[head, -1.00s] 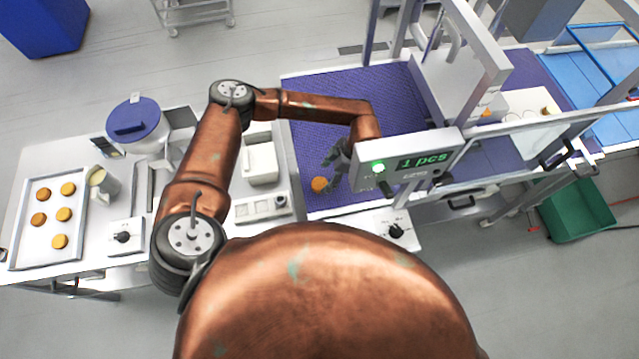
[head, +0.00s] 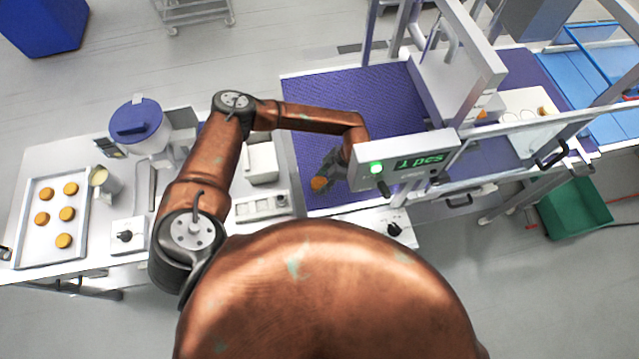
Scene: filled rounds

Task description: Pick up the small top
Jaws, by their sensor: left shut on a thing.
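The small top (head: 318,184) is an orange-brown round near the front left of the purple belt (head: 340,100). My left gripper (head: 323,178) reaches it from the upper right and is shut on it. The fingers hide part of its edge. I cannot tell whether the top touches the belt or is just above it. My right gripper is not in view.
A display box (head: 405,163) reading "1 pcs" stands close right of my left wrist, with a metal frame behind it. A tray (head: 30,225) of several rounds lies at the left. A blue-lidded tub (head: 135,120) and a white box (head: 262,163) stand between. A green crate (head: 575,210) is at the right.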

